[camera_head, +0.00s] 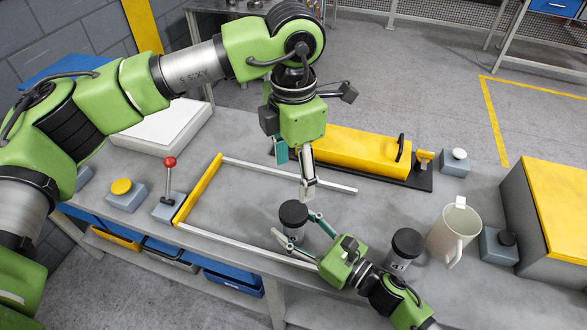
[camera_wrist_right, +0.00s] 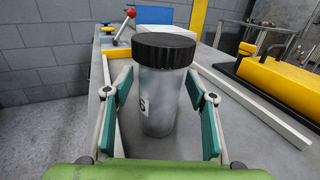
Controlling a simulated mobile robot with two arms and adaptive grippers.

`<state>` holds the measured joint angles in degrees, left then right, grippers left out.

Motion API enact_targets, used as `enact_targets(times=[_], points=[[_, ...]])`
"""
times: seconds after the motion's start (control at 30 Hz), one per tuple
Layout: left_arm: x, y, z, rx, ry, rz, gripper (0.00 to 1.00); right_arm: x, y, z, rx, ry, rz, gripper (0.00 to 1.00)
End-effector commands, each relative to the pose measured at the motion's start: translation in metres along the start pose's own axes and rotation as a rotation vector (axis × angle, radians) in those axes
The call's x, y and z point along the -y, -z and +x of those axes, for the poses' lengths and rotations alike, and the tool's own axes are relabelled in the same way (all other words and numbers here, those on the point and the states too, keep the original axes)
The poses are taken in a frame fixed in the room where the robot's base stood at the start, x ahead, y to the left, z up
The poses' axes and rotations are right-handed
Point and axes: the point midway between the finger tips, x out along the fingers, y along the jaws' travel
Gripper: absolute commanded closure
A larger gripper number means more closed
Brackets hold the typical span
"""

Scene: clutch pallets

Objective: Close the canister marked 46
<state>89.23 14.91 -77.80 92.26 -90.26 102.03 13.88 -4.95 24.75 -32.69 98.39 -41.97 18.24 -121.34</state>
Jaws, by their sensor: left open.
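A grey canister (camera_head: 294,229) with a ribbed black lid (camera_head: 293,212) stands upright on the workbench (camera_head: 240,215). My left gripper (camera_head: 297,172) is open and empty, pointing down just above and behind the lid. A second dark-lidded canister (camera_head: 403,250) stands to the right, its marking not readable.
A white mug (camera_head: 453,236) and a grey button box (camera_head: 498,246) stand at right. A yellow-topped box (camera_head: 555,200) is at the far right. A yellow device (camera_head: 350,152) lies behind. A yellow and white frame (camera_head: 198,190), a red-knobbed lever (camera_head: 170,185) and a yellow button (camera_head: 122,187) are left.

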Motion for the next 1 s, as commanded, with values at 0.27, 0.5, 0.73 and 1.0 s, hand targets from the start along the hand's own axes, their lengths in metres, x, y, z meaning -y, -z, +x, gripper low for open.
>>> enact_targets(times=[0.27,0.5,0.73,1.0], points=[[0.0,0.0,0.0,0.0,0.0,0.0,0.37,0.0,0.002,-0.01,-0.003,0.0,0.002,0.48],[0.0,0.0,0.0,0.0,0.0,0.0,0.37,-0.001,0.002,-0.056,-0.005,0.002,0.004,0.48],[0.0,0.0,0.0,0.0,0.0,0.0,0.37,-0.001,0.001,-0.1,-0.003,0.001,0.002,0.48],[0.0,0.0,0.0,0.0,0.0,0.0,0.37,0.0,0.0,-0.12,0.0,-0.001,0.0,0.48]])
